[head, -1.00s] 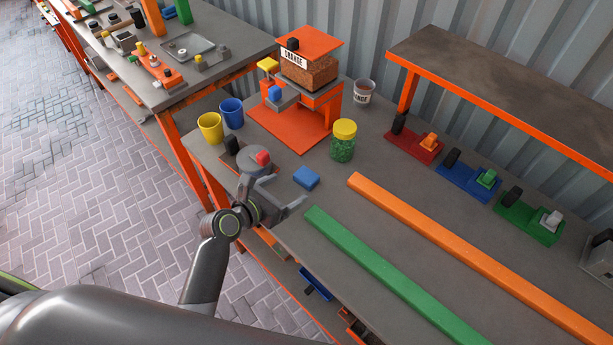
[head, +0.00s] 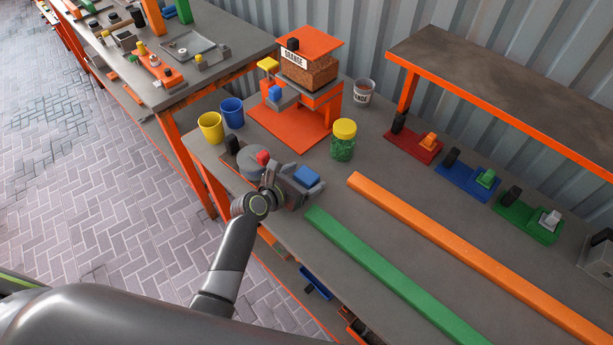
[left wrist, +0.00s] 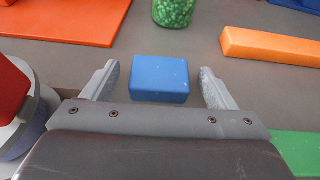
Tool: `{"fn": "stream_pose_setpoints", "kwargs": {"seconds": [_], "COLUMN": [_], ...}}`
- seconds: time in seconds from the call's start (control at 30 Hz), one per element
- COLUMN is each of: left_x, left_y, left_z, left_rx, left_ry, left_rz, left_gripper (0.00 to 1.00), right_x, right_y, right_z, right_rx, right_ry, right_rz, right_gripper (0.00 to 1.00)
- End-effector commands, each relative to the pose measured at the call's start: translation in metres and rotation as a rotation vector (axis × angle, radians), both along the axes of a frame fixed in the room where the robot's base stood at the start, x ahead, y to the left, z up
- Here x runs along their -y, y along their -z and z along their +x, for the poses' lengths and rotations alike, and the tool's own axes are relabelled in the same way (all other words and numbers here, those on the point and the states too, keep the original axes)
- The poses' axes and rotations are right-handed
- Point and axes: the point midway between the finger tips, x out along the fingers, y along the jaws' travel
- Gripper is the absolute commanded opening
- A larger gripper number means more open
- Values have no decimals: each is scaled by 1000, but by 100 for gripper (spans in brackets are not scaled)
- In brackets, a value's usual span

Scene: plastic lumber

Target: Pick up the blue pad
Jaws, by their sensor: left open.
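The blue pad (head: 307,176) is a small flat blue block on the grey workbench. In the left wrist view the blue pad (left wrist: 160,78) lies between the two grey fingers, with a gap on each side. My left gripper (head: 302,183) is open, low over the bench at the pad, and holds nothing. Its fingers (left wrist: 160,84) show on either side of the pad in the left wrist view. My right gripper is not in view.
A round grey device with a red knob (head: 263,157) stands close left of my gripper. A green bar (head: 390,275) and an orange bar (head: 470,255) lie to the right. A jar of green pellets (head: 343,140) and an orange press (head: 300,95) stand behind.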

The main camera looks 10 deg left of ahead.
Motion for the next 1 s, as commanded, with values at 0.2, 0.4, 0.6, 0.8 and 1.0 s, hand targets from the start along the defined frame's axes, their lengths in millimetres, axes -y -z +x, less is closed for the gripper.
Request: {"fn": "stream_pose_setpoints", "kwargs": {"seconds": [0.2, 0.4, 0.6, 0.8, 1.0], "left_x": [0, 0, 0, 0, 0], "left_y": [0, 0, 0, -13, -52], "left_z": [0, 0, 0, 0, 0], "left_rx": [0, 0, 0, 2, 5], "left_ry": [0, 0, 0, 1, 1], "left_rz": [0, 0, 0, -1, -1], "left_gripper": [64, 38, 31, 31, 31], "right_x": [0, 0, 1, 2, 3], "right_y": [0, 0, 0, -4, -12], "right_z": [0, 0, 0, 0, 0], "right_rx": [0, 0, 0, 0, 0], "right_ry": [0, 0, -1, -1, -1], "right_rz": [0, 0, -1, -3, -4], "right_gripper": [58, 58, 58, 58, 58]}}
